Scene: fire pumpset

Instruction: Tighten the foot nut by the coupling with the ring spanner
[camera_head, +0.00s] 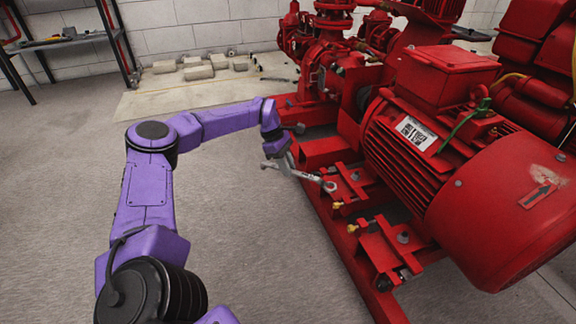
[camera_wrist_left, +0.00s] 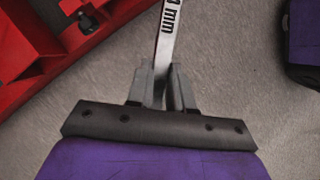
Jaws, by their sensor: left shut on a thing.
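My left gripper (camera_head: 284,164) is shut on the shank of the ring spanner (camera_head: 308,176), left of the red pump frame. In the left wrist view the grey fingers (camera_wrist_left: 162,84) close on the flat spanner shank (camera_wrist_left: 165,42), which bears a black "mm" marking. In the head view the spanner slants down to the right and its ring end (camera_head: 329,186) is at the motor foot nearest the coupling side. I cannot tell whether the ring is around the foot nut or just above it; the nut is too small to make out. My right gripper is out of view.
The red base rail (camera_head: 335,235) runs below. Grey floor (camera_head: 255,255) on the left is clear. Pale blocks (camera_head: 199,72) lie by the back wall, near a shelf (camera_head: 65,42).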

